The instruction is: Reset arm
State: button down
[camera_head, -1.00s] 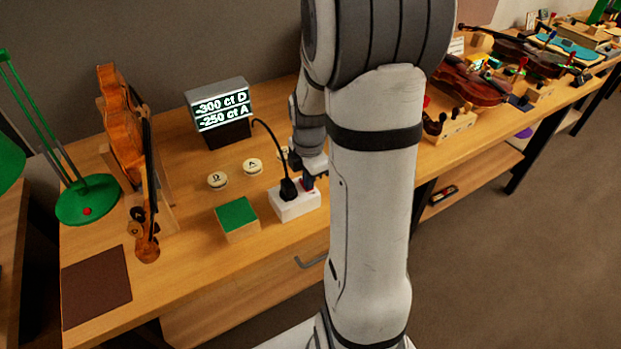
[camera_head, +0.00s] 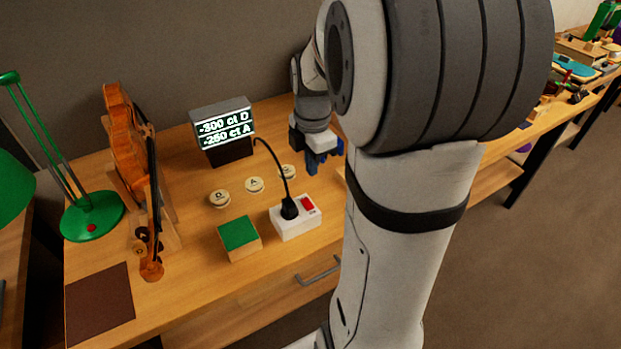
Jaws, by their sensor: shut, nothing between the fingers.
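My gripper (camera_head: 313,170) is at the end of my arm, above the bench behind and right of the white power socket box (camera_head: 296,222). Its blue fingers point down and are shut with nothing between them. The socket box has a black plug in it and a red switch (camera_head: 308,204). My large arm links cover the bench to the right of the gripper.
A violin (camera_head: 127,150) stands in a wooden holder on the left, beside a green lamp (camera_head: 92,216). A display (camera_head: 224,130), round labelled buttons (camera_head: 254,185), a green-topped block (camera_head: 239,236) and a brown mat (camera_head: 100,303) are on the bench (camera_head: 190,267). A drawer handle (camera_head: 317,272) sticks out in front.

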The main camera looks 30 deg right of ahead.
jog(key=s+a+r+m+t, duration=0.2)
jog(key=s+a+m, duration=0.9)
jog(key=m, duration=0.7)
jog(key=shift+s+a+r+t, duration=0.3)
jog(key=shift+s+r+t, duration=0.1)
jog(key=shift+s+r, duration=0.3)
